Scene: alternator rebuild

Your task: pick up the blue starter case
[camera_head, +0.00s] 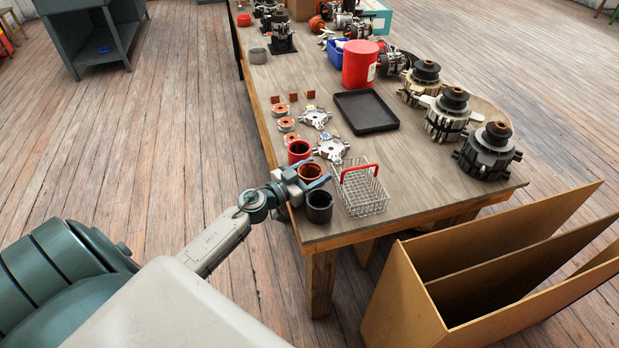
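My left gripper (308,174) reaches over the near left edge of the table, its blue-grey fingers apart. An orange-red open cylinder (311,171) shows between and below the fingers. I cannot tell whether they press on it. A red open cylinder (299,151) stands just behind, and a black open cylinder (319,207) stands just in front. I see no clearly blue starter case; the gripper hides part of the orange-red cylinder's outside. My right gripper is not in view.
A wire basket (361,193) with a red handle stands right of the cylinders. Beyond are a black tray (366,112), a red canister (359,65), a blue bin (336,55) and several alternators (486,152). A cardboard box (410,293) stands on the floor by the table (430,203).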

